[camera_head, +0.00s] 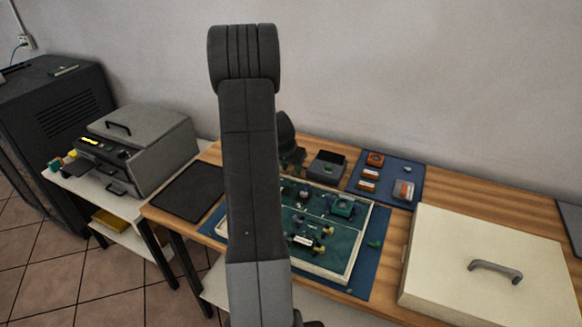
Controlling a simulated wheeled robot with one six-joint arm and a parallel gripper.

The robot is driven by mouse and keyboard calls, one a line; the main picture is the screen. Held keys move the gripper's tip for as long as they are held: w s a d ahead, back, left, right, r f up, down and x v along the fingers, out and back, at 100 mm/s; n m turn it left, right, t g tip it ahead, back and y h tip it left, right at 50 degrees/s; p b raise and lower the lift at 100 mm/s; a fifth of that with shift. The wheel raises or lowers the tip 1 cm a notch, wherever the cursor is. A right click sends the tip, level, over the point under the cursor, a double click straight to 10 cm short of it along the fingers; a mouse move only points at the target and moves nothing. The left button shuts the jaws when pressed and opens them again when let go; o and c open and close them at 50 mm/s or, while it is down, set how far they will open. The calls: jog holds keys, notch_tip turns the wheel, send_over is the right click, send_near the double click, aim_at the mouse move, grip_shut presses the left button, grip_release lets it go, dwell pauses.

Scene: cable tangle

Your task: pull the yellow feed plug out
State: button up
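A green board in a pale frame (362,247) lies on a blue mat on the wooden table, with several small parts on it. A small yellowish part (328,231) sits on the board's right half, near a white labelled piece (303,240). It may be the yellow feed plug, but it is too small to tell, and no cable can be made out at it. My arm stands upright in front of the board and hides its left part. My gripper cannot be made out in this view.
A grey machine (160,135) with yellow parts (72,154) at its left stands on a white side table. A dark pad (188,190), an open dark box (327,166) and a blue tray (405,172) lie around the board. A large cream lidded case (490,240) fills the right.

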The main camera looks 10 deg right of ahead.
jog(key=v, duration=1.4)
jog(key=shift+b, duration=0.3)
